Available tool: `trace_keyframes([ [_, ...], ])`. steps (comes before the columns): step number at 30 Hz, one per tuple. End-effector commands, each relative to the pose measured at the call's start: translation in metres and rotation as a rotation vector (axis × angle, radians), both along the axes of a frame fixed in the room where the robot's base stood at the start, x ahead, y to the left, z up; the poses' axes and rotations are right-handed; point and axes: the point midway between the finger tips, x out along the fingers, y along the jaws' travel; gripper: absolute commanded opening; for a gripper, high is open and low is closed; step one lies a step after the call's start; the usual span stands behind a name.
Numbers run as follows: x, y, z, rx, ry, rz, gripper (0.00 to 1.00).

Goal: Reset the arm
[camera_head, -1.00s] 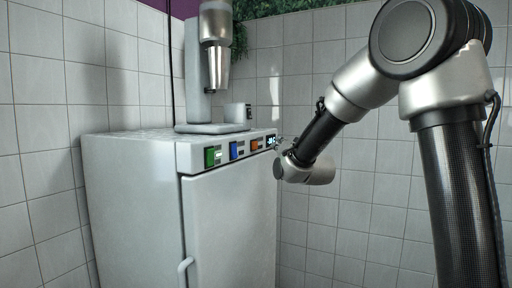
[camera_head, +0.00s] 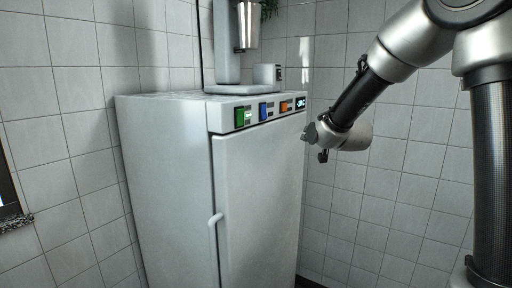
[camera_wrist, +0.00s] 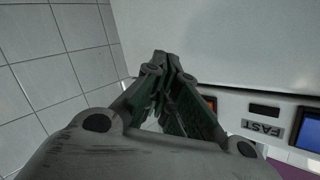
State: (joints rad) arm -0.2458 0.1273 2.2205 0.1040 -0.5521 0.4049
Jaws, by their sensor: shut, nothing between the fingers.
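My gripper (camera_wrist: 165,62) shows in the wrist view with its two dark fingers brought together at the tips and nothing between them. In the head view, my arm (camera_head: 360,92) reaches down and left from the upper right. Its end hangs just right of the white cabinet's front corner, below the control panel. The fingers are small there and hard to make out. The gripper looks clear of the cabinet, though the exact gap cannot be told.
The white cabinet (camera_head: 258,200) has a door handle (camera_head: 214,240), green (camera_head: 242,117), blue (camera_head: 265,111) and orange (camera_head: 286,106) buttons, and a lit display (camera_head: 300,103). A machine (camera_head: 228,45) with a metal cup (camera_head: 246,25) stands on top. Tiled walls surround it.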

Motion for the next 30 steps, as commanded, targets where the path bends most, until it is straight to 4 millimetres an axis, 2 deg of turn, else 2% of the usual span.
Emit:
trace_keyframes([
  [1, -0.015, 0.000, -0.031, -0.066, 0.123, 0.025, 0.00],
  [3, -0.051, -0.007, -0.065, -0.169, 0.302, 0.073, 0.00],
  [5, -0.089, -0.018, -0.084, -0.246, 0.445, 0.112, 0.00],
  [6, -0.117, -0.027, -0.092, -0.295, 0.536, 0.140, 0.00],
  [8, -0.164, -0.044, -0.100, -0.359, 0.665, 0.180, 0.00],
  [10, -0.220, -0.064, -0.102, -0.419, 0.799, 0.224, 0.00],
  [11, -0.244, -0.072, -0.101, -0.439, 0.849, 0.240, 0.00],
  [12, -0.277, -0.083, -0.099, -0.464, 0.912, 0.259, 0.00],
  [15, -0.350, -0.108, -0.089, -0.494, 1.024, 0.281, 0.00],
  [17, -0.380, -0.118, -0.083, -0.496, 1.047, 0.273, 0.00],
  [18, -0.394, -0.123, -0.079, -0.493, 1.043, 0.257, 0.00],
  [21, -0.409, -0.131, -0.067, -0.482, 0.982, 0.211, 0.00],
  [26, -0.416, -0.137, -0.053, -0.467, 0.912, 0.164, 0.00],
  [30, -0.417, -0.140, -0.051, -0.462, 0.906, 0.151, 0.00],
])
